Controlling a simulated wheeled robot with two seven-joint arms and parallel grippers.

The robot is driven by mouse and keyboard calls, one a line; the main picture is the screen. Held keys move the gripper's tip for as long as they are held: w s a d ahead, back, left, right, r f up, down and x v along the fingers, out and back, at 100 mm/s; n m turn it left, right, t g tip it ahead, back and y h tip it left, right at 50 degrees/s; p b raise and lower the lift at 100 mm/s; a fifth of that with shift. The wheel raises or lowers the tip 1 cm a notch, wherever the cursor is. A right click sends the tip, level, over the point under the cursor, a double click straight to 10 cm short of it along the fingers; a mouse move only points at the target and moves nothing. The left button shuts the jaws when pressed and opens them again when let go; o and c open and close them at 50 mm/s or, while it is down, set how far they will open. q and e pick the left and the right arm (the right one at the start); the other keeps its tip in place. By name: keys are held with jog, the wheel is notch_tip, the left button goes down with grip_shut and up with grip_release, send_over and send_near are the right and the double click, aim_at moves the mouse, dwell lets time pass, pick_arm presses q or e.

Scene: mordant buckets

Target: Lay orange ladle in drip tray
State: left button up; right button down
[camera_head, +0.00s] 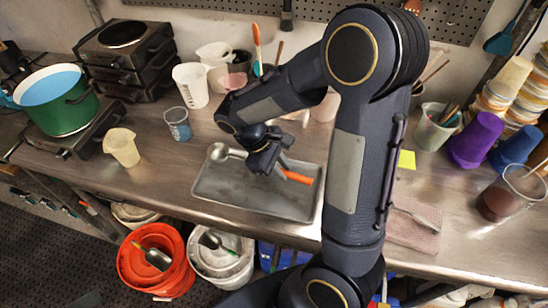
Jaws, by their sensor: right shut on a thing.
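The orange ladle has a round metal bowl (218,152) at its left end and an orange handle (298,178) at its right end. My right gripper (274,166) is shut on the ladle between these ends; the gripper hides part of the shaft. The ladle lies across the upper part of the grey drip tray (240,196), with its bowl near the tray's back left edge. I cannot tell whether it touches the tray. The tray sits flat on the metal bench. My left gripper is not in view.
A blue-grey cup (177,124), a white beaker (191,86) and a cream pitcher (122,147) stand left of the tray. A green pot (62,115) sits on a hotplate. A pink cloth (413,226) lies to the right.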

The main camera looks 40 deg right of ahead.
jog(key=shift+s+f+b, duration=0.15)
jog(key=shift+f+b, duration=0.55)
jog(key=shift+f, duration=0.15)
jog(key=shift+f+b, duration=1.35)
jog(key=shift+f, duration=0.3)
jog(key=c, duration=1.2)
grip_release()
jog(key=shift+c, duration=0.2)
jog(key=v, duration=0.8)
